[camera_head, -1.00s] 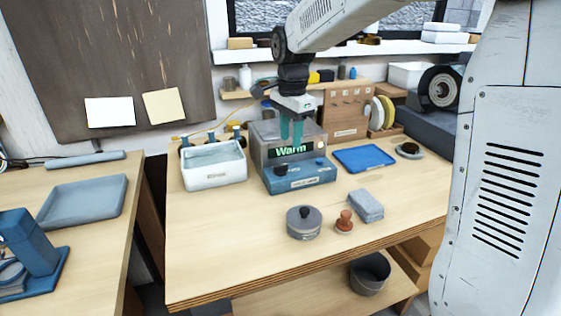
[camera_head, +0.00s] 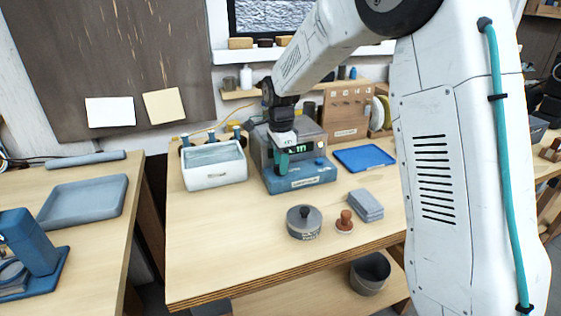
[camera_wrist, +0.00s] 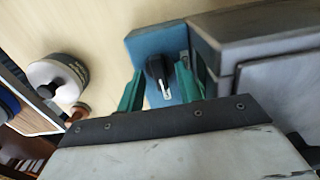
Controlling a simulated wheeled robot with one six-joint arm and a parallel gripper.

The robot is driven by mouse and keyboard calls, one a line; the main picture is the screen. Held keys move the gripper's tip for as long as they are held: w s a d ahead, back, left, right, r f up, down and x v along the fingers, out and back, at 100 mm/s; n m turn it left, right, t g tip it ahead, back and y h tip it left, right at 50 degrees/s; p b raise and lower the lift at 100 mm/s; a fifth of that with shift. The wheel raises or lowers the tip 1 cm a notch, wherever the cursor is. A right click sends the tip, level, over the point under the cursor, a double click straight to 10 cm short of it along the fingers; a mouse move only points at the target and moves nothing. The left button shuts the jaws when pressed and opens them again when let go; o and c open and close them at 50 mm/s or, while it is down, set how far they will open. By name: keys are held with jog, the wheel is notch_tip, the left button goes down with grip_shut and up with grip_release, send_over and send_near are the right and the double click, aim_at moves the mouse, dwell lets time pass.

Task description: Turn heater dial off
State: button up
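The heater (camera_head: 318,172) is a grey box with a blue base and a green-lit display on its front. It stands near the back middle of the workbench. In the wrist view, its black dial (camera_wrist: 158,68) with a pale pointer mark sits on the blue base (camera_wrist: 150,42). My gripper (camera_head: 283,165) is at the heater's front left, covering the dial and part of the display in the head view. In the wrist view, my gripper's green fingers (camera_wrist: 165,88) are apart, one on each side of the dial. I cannot tell whether they touch it.
A white bin (camera_head: 213,177) stands left of the heater. A blue tray (camera_head: 364,158) lies to its right. A grey lidded pot (camera_head: 304,222), a reddish-brown stamp (camera_head: 345,222) and grey blocks (camera_head: 366,205) stand in front. The bench's front left is clear.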

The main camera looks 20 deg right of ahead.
grip_shut()
jog(key=shift+n, duration=0.3)
jog(key=n, duration=1.3)
jog(key=shift+n, duration=2.1)
